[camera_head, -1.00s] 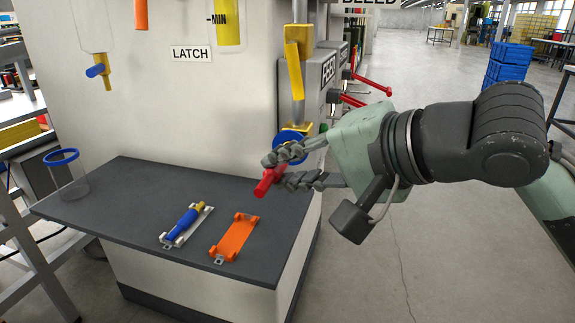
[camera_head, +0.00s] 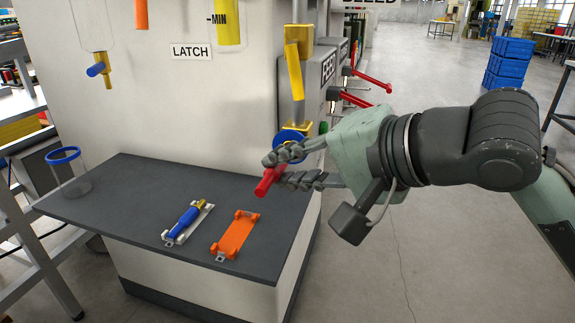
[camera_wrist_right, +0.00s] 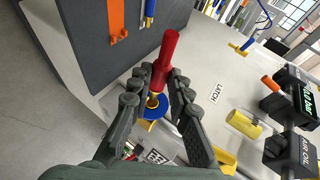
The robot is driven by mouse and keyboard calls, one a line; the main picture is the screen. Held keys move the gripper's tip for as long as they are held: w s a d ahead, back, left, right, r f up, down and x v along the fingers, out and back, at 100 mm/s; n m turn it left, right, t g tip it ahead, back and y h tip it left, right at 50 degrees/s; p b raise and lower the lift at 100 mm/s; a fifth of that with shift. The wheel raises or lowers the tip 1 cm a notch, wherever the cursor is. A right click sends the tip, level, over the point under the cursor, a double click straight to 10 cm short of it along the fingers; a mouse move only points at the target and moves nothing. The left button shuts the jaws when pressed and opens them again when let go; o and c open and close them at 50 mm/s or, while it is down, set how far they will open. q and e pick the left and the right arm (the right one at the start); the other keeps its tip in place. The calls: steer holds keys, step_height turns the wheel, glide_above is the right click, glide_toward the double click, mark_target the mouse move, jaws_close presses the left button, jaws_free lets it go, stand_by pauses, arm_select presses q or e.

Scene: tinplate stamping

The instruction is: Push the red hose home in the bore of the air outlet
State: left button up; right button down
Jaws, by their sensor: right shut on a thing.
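My right gripper (camera_head: 277,170) is shut on the red hose (camera_head: 268,182), at the right rear corner of the bench. In the right wrist view, the red hose (camera_wrist_right: 167,60) stands out from between the two fingers of the gripper (camera_wrist_right: 160,82). The air outlet, with a blue collar (camera_head: 289,135) and brass parts, is just behind the fingers. In the right wrist view, its blue ring (camera_wrist_right: 165,112) and gold mouth line up with the hose's far end. The fingers partly hide that end, so I cannot tell how deep it sits. My left gripper is out of view.
On the dark bench (camera_head: 120,200) lie an orange holder (camera_head: 236,236) and a pale holder with a blue and yellow piece (camera_head: 187,222). A blue-rimmed clear cup (camera_head: 64,155) stands at the left. Red levers (camera_head: 372,82) stick out beyond the gripper. The bench front is clear.

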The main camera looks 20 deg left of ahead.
steer(key=shift+w+p, duration=0.95)
steer(key=shift+w, duration=0.6)
steer(key=c, duration=1.3)
jaws_free()
steer(key=shift+c, duration=0.2)
steer(key=v, duration=1.2)
steer(key=shift+r, duration=0.15)
